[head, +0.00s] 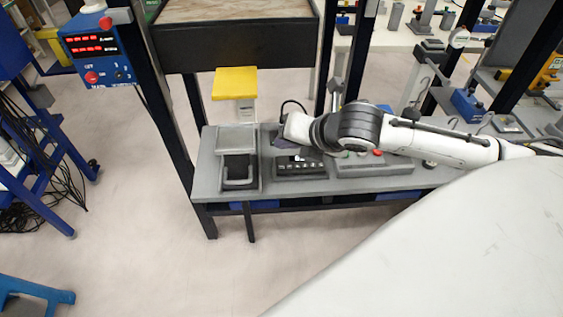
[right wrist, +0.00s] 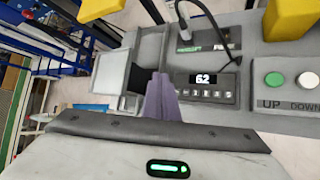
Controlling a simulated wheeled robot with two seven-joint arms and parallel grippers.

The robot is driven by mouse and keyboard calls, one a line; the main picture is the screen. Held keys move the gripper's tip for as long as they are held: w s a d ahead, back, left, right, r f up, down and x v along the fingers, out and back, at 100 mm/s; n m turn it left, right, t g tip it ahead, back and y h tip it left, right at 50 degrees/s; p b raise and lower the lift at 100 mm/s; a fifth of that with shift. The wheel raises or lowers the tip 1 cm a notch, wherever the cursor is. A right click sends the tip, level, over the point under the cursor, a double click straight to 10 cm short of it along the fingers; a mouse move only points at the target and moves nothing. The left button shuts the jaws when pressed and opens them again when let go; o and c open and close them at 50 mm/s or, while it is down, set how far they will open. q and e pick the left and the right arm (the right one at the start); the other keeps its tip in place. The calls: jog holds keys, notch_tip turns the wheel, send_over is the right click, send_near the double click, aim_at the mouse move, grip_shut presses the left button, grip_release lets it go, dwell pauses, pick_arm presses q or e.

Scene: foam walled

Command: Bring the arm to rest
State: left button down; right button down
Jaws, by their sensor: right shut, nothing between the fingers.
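My right arm (head: 400,140) reaches in from the right over a grey bench. My right gripper (head: 284,142) points down over the bench, between the grey open holder and the dark keypad unit. In the right wrist view the purple-grey fingers (right wrist: 161,92) are together with nothing between them. The fingers appear in front of the bench top; whether they touch it, I cannot tell. My left gripper is not in view.
The bench carries a grey holder (head: 238,180), a keypad unit (right wrist: 206,88) with a lit display, and an UP/DOWN button box (right wrist: 290,85). A yellow-topped post (head: 235,84) stands behind. Dark uprights flank the bench. Open floor (head: 140,250) lies at left.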

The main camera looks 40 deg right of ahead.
dwell(0.8)
jog(key=s+a+f+m, duration=0.2)
jog(key=a+f+m, duration=0.1)
jog(key=shift+s+a+g, duration=0.15)
jog(key=shift+s+g, duration=0.15)
jog(key=shift+s, duration=0.1)
jog(key=s+a+f+m+g, duration=0.3)
jog(key=s+f+m, duration=0.1)
jog(key=s+m, duration=0.65)
jog(key=s+a+f+m+g, duration=0.2)
jog(key=s+f+m, duration=0.3)
jog(key=s+m, duration=0.55)
jog(key=w+a+f+m+t+y, duration=0.1)
jog(key=w+a+f+t, duration=0.1)
jog(key=f, duration=0.4)
jog(key=w+a+f+t, duration=0.3)
jog(key=f, duration=0.3)
jog(key=shift+a+f+m+y, duration=0.15)
jog(key=shift+a+m+y, duration=0.05)
jog(key=shift+m+y, duration=0.2)
